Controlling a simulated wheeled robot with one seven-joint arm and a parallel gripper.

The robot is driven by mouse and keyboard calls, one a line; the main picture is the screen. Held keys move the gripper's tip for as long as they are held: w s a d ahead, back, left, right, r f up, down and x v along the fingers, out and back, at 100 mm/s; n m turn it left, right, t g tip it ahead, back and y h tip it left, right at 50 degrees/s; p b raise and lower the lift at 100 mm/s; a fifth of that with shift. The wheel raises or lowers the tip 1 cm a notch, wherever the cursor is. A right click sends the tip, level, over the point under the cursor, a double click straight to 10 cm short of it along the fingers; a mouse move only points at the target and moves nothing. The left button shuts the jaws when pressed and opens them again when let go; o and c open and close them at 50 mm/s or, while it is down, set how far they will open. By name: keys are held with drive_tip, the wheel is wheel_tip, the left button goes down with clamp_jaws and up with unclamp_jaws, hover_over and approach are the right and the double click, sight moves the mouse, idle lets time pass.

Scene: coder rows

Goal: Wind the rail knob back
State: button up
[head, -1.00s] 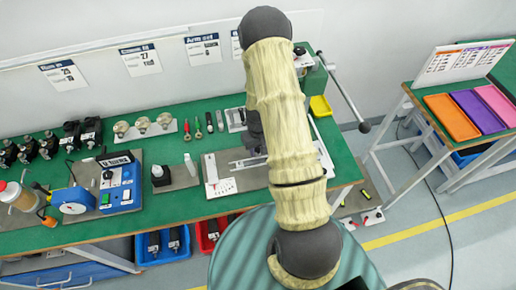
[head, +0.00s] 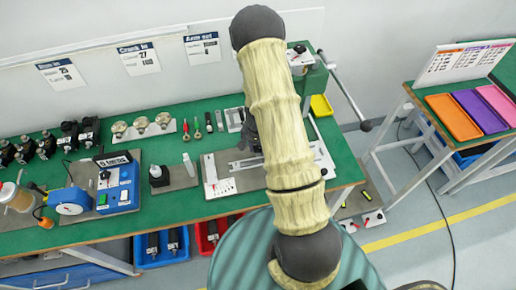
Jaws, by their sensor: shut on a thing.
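The rail unit (head: 211,174) is a pale plate with a printed scale and a grey metal rail. It lies on the green bench, partly behind my arm in the head view. My gripper (head: 250,136) shows only as a dark part at the left edge of my pale, ribbed arm, over the rail unit. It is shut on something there. The fingertips and the rail knob are hidden behind my arm, so their contact does not show.
A long lever (head: 348,97) juts out at the bench's right end. Blue (head: 163,244) and red (head: 208,236) bins sit below the front edge.

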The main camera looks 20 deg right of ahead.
drive_tip(key=m, duration=0.5)
drive_tip(key=shift+m, duration=0.3)
drive_tip(key=m+p, duration=0.1)
drive_tip(key=m, duration=0.3)
drive_tip(key=shift+m, duration=0.4)
drive_tip(key=o, duration=1)
drive_tip(key=shift+c, duration=0.2)
wheel_tip(320, 180, up, 18)
drive_tip(key=shift+f+p, duration=0.25)
drive_tip(key=shift+p, duration=0.15)
